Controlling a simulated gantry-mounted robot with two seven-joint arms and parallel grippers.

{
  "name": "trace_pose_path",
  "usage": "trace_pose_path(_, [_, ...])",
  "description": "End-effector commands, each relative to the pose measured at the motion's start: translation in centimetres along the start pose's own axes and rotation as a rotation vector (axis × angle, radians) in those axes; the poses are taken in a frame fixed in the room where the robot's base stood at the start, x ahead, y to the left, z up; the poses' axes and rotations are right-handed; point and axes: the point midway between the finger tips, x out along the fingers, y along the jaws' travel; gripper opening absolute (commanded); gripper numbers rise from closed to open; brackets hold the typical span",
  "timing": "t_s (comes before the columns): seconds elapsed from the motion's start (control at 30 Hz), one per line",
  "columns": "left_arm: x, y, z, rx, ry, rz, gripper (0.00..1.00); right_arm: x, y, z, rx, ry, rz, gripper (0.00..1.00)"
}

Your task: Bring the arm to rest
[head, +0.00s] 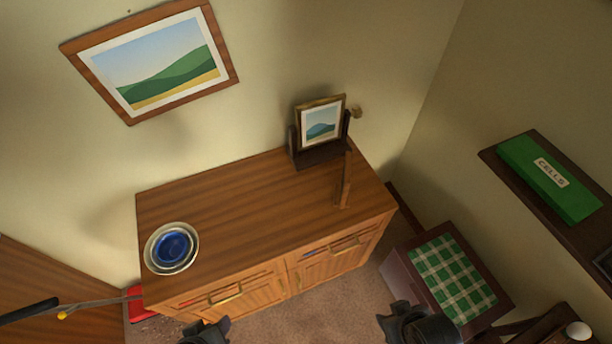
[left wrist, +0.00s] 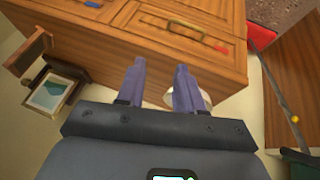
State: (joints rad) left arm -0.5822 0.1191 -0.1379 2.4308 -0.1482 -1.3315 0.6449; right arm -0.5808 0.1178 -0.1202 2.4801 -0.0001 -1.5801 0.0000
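My left gripper (head: 205,331) shows at the bottom edge of the head view, in front of the wooden sideboard (head: 262,200). In the left wrist view its two fingers (left wrist: 160,68) are apart with nothing between them. My right gripper (head: 402,318) is at the lower right of the head view, beside the low table with the green checked cloth (head: 452,278). Its fingers are too dark and small there to tell whether they are open. No object is visibly held by either one.
On the sideboard stand a plate (head: 152,256) with a blue dish (head: 174,247) and a framed picture on a stand (head: 321,127). A green box (head: 530,165) lies on the right shelf. A red dustpan-like thing (head: 134,305) is at lower left. The sideboard's middle is clear.

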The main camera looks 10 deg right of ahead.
Motion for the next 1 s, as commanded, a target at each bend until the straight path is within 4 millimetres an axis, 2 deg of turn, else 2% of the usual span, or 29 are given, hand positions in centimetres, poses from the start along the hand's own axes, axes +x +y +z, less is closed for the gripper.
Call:
trace_pose_path(0.07, [-1.4, -2.0, -0.6, 0.096, -0.024, -0.061, 0.36, 0.0, 0.0, 0.0, 0.001, 0.0, -0.001, 0.43])
trace_pose_path(0.2, [-2.1, -3.5, 0.8, 0.309, -0.136, -0.104, 0.36, 0.0, -0.1, 0.0, 0.003, 0.001, -0.003, 0.43])
trace_pose_path(0.3, [-2.2, -3.8, 1.5, 0.503, -0.183, -0.099, 0.36, 0.0, -0.1, 0.0, 0.003, 0.001, -0.002, 0.43])
trace_pose_path(0.33, [-4.3, -3.2, 0.4, 0.492, -0.18, -0.099, 0.36, -2.1, 0.0, -0.7, 0.003, -0.004, -0.002, 0.43])
trace_pose_path(0.7, [-14.1, -0.5, -4.3, 0.487, -0.178, -0.099, 0.36, -13.1, 0.5, -4.2, -0.002, 0.003, 0.002, 0.43])
trace_pose_path(0.9, [-18.3, 0.7, -6.3, 0.487, -0.178, -0.099, 0.36, -17.6, 0.8, -5.6, -0.007, 0.002, 0.006, 0.43])
trace_pose_path(1.0, [-19.5, 1.1, -6.9, 0.487, -0.178, -0.099, 0.36, -19.0, 0.8, -6.1, -0.007, 0.002, 0.006, 0.43])
